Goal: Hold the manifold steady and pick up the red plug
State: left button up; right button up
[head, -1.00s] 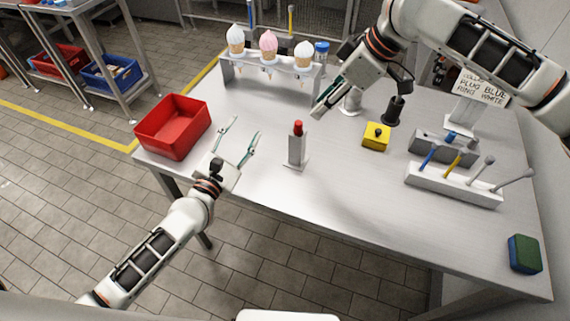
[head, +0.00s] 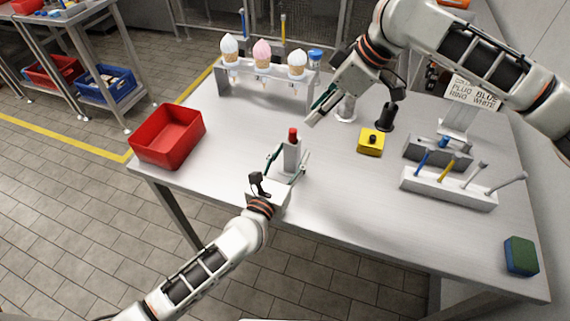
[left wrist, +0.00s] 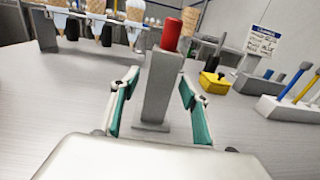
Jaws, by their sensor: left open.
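The red plug (head: 293,135) sits upright in the top of a grey upright block (head: 291,156), seemingly the manifold, on a small base plate near the table's front. In the left wrist view the red plug (left wrist: 171,35) and the block (left wrist: 160,88) stand straight ahead. My left gripper (head: 287,165) is open, one finger on each side of the block's lower part; the left wrist view shows gaps between fingers and block. My right gripper (head: 318,110) is above the table behind the block, to its right, away from the plug; its finger opening is unclear.
A red bin (head: 167,138) stands at the left table corner. A rack (head: 266,86) holds ice-cream cones at the back. A yellow block (head: 370,142), black cylinder (head: 385,116), tool holder (head: 448,189) and sponge (head: 521,256) are to the right. The front-centre table is clear.

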pick_arm(q)
jog(key=shift+w+d, duration=0.25)
jog(key=shift+w, duration=0.35)
